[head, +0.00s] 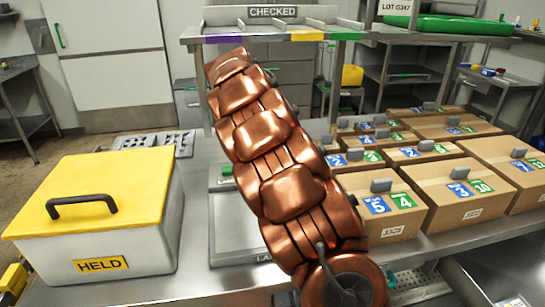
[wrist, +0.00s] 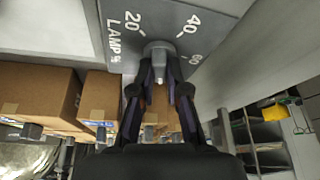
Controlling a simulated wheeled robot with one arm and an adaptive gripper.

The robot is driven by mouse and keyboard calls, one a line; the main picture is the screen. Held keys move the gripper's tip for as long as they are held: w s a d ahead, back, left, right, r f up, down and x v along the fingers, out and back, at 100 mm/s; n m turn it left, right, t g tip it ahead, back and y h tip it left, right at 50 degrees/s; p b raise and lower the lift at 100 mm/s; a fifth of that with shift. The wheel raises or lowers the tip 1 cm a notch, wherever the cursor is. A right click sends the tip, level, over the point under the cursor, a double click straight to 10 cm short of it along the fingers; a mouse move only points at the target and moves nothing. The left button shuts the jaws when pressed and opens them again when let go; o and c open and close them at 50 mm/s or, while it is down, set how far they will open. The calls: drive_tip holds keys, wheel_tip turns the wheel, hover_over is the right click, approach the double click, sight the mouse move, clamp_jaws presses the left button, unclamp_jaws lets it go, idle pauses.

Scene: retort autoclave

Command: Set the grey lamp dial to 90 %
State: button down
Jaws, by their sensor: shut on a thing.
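The grey lamp dial (wrist: 158,47) shows in the wrist view, on a grey panel (wrist: 120,12) lettered "LAMP %". Marks 20, 40 and 60 are readable around it; higher marks are hidden behind my gripper. My gripper (wrist: 158,72) is shut on the dial, with one dark finger on each side of its knob. I cannot tell for sure which mark the dial points at. In the head view, neither the dial nor my gripper can be made out; my copper arm covers the middle.
A white box with a yellow lid (head: 90,195) marked "HELD" stands at left on the steel bench. Several cardboard boxes (head: 420,178) stand at right, close to my arm. A shelf marked "CHECKED" (head: 272,12) is behind, with a green tray (head: 450,25) at right.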

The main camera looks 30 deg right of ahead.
drive_tip(key=shift+w, duration=0.1)
idle(0.4)
drive_tip(key=c, duration=1.2)
unclamp_jaws()
drive_tip(key=shift+o, duration=0.2)
drive_tip(key=shift+r, duration=0.1)
drive_tip(key=v, duration=1.1)
drive_tip(key=shift+a+r, duration=0.15)
drive_tip(key=shift+r, duration=0.2)
drive_tip(key=shift+r, duration=0.1)
